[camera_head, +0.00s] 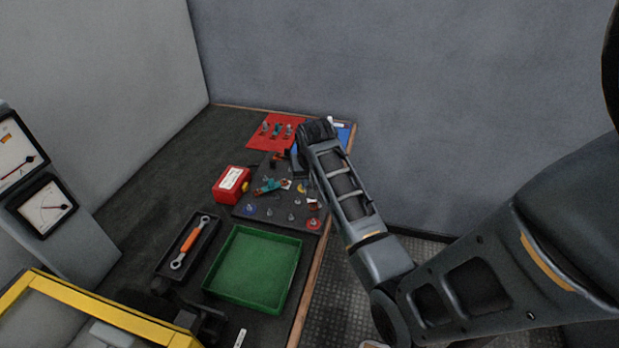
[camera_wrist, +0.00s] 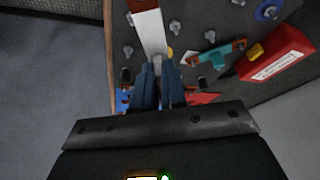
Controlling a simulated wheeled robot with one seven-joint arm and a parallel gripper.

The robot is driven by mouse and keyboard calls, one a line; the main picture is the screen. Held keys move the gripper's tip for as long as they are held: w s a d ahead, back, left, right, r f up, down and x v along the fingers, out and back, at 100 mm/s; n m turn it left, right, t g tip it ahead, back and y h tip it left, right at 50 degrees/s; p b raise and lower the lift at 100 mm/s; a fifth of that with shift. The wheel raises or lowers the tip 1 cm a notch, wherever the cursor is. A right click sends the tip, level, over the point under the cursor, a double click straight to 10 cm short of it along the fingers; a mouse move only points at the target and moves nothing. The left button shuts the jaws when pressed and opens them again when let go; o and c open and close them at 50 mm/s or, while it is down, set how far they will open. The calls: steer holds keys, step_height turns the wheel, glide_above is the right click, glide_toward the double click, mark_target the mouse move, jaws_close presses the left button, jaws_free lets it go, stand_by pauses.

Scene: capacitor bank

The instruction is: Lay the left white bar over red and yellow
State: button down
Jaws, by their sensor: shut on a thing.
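In the wrist view, my gripper (camera_wrist: 157,72) is shut on one end of a white bar (camera_wrist: 149,28). The bar runs from the fingertips toward the top edge of the picture, above the dark board (camera_wrist: 195,15). Part of a yellow mark (camera_wrist: 170,52) shows beside the bar, near the fingertips. In the head view, the yellow mark (camera_head: 302,188) and a red ring around a post (camera_head: 313,223) are on the board's right side. My gripper (camera_head: 297,163) is over the board's far right part, largely hidden by my arm. I cannot tell whether the bar touches the posts.
A teal bar with copper ends (camera_head: 270,187) lies on the board. A red box (camera_head: 231,184) stands left of it. A red mat (camera_head: 257,143) with several parts and a blue mat (camera_head: 346,134) lie behind. A green tray (camera_head: 254,268) and a wrench tray (camera_head: 163,262) are in front.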

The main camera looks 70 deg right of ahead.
steer(key=shift+f+b, duration=1.6)
steer(key=shift+f, duration=1.15)
steer(key=shift+f+b, duration=0.4)
steer(key=shift+f, duration=0.2)
steer(key=c, duration=1.1)
jaws_free()
steer(key=shift+r, duration=0.1)
